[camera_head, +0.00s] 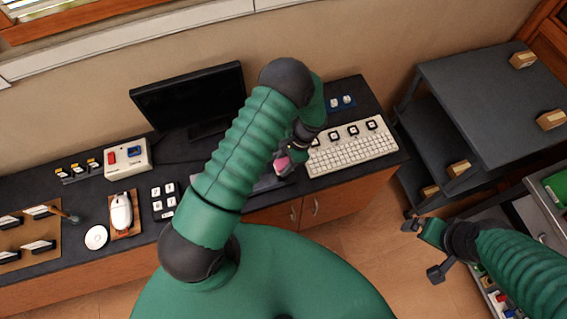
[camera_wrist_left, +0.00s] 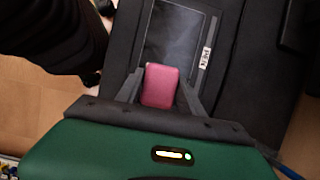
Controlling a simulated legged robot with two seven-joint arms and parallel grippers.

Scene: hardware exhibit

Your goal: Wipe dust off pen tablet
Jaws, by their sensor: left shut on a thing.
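My left gripper (camera_head: 292,158) reaches over the desk and is shut on a pink block (camera_head: 283,166). In the left wrist view the pink block (camera_wrist_left: 160,86) sits between the two fingers (camera_wrist_left: 160,90), over the near end of the pen tablet. The pen tablet (camera_wrist_left: 173,40) is dark with a greyish, smeared-looking surface and a small white label on its side. In the head view the tablet (camera_head: 266,184) is mostly hidden behind my left arm. Whether the block touches it, I cannot tell. My right gripper (camera_head: 424,250) is open and empty, over the floor at the right.
A white keyboard (camera_head: 350,155) lies right of the tablet, and a black monitor (camera_head: 190,98) stands behind. A mouse (camera_head: 121,212), a white disc (camera_head: 96,237) and a switch box (camera_head: 127,158) are at the left. A grey shelf cart (camera_head: 490,105) stands at the right.

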